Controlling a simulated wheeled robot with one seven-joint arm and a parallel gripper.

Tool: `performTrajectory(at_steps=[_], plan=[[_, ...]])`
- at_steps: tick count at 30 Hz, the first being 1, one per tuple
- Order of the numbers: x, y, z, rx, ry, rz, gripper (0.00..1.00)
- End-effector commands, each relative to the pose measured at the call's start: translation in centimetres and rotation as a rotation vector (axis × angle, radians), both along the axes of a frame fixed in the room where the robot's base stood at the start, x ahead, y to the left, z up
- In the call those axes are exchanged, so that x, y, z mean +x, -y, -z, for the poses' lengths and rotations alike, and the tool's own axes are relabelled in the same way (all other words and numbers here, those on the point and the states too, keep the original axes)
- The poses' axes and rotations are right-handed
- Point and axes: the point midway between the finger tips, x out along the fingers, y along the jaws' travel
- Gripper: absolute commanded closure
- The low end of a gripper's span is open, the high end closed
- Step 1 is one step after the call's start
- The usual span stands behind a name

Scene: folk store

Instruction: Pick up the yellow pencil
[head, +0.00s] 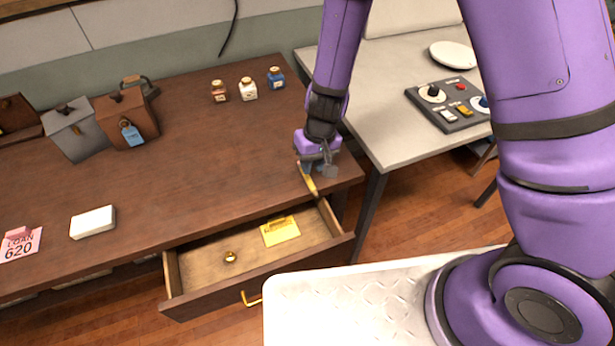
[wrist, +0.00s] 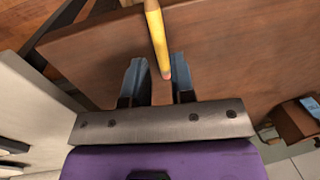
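The yellow pencil (head: 309,182) is at the front right part of the brown desk (head: 200,165), just below my gripper (head: 314,170) in the head view. In the wrist view the pencil (wrist: 156,32) runs from the top edge down to its pink eraser end, which shows between the two fingers of my gripper (wrist: 158,62). The fingers are apart, with gaps on both sides of the pencil; the eraser end is nearer the right finger. In the head view the fingers partly hide the pencil's upper end.
An open drawer (head: 187,272) below the desk front holds a yellow card (head: 280,231) and a small round brass object (head: 230,257). Ink bottles (head: 248,89) stand at the back. A grey table (head: 385,80) with a control box (head: 449,105) adjoins on the right.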

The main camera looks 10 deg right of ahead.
Motion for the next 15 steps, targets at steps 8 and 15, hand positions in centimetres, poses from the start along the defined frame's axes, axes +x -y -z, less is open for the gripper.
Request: performTrajectory(at_steps=[8, 15], plan=[[0.0, -0.4, 3.5, -0.001, -0.003, 0.0, 0.77], [-0.1, -0.6, 4.6, 0.0, -0.001, -0.001, 0.77]])
